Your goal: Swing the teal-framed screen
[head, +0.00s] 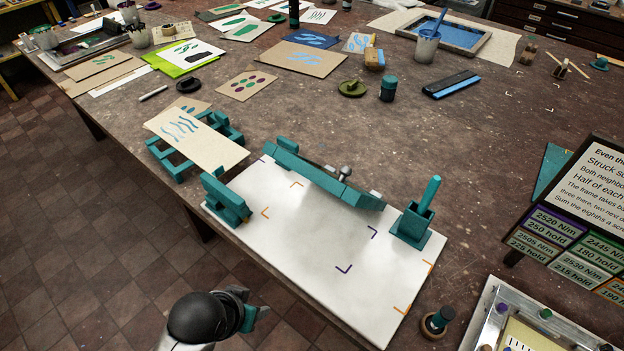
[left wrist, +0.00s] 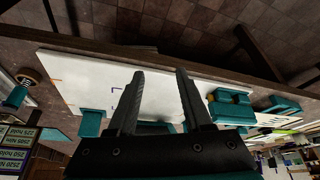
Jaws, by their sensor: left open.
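A teal bar (head: 322,178) with metal hinge fittings runs along the far edge of a white baseboard (head: 300,240). I cannot make out a separate framed mesh, so the screen's position is unclear. A teal block (head: 226,200) stands at the board's left corner, and a teal holder (head: 411,222) with an upright handle stands at its right. My left gripper (head: 262,313) is off the board's near left edge, apart from it. In the left wrist view the left gripper (left wrist: 160,72) is open and empty, with the white board (left wrist: 80,75) beyond its fingers. The right gripper is out of view.
A teal rack (head: 178,160) bearing a printed card (head: 197,137) stands left of the board. A dark-topped jar (head: 437,322) and a metal tray (head: 483,325) are at the near right. A sign (head: 580,215) stands at the right.

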